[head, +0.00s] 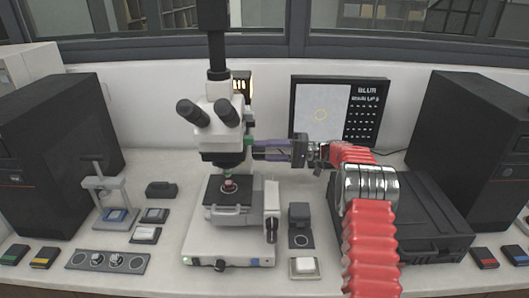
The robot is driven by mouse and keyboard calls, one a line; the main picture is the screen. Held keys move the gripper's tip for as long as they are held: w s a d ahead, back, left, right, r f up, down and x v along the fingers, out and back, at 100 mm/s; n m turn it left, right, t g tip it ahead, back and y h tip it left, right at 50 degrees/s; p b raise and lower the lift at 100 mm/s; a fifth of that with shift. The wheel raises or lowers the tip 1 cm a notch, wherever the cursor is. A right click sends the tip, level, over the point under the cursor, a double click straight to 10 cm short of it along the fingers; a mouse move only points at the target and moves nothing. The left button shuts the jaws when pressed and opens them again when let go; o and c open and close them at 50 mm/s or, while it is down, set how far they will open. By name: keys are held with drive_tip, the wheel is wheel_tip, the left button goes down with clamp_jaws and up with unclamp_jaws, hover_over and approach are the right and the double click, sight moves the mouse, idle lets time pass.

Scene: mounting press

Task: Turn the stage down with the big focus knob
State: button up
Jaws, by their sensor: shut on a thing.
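The white microscope (221,110) stands left of centre with black eyepieces. Its black stage (229,188) carries a small reddish sample under the objective. A dark knob (271,228), which looks like the big focus knob, is low on the right side of the stand. My gripper (254,149) is well above that knob, at the right side of the microscope head. My red-sleeved arm comes in from the right.
A screen panel (322,112) stands behind my gripper. A black case (432,225) lies right of my arm. A small dark block (299,214) and a white switch (305,267) sit right of the microscope base. A small stand (104,186) is to the left.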

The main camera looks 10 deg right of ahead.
drive_tip(key=n, duration=0.3)
drive_tip(key=shift+s+f+n, duration=0.15)
drive_tip(key=shift+f+n, duration=0.1)
drive_tip(key=shift+n, duration=0.15)
drive_tip(key=n, duration=0.4)
drive_tip(key=o, duration=1)
drive_tip(key=shift+r, duration=0.2)
drive_tip(key=shift+o, duration=0.4)
drive_tip(key=shift+r, duration=0.1)
wheel_tip(320, 180, up, 10)
drive_tip(key=shift+f, duration=0.1)
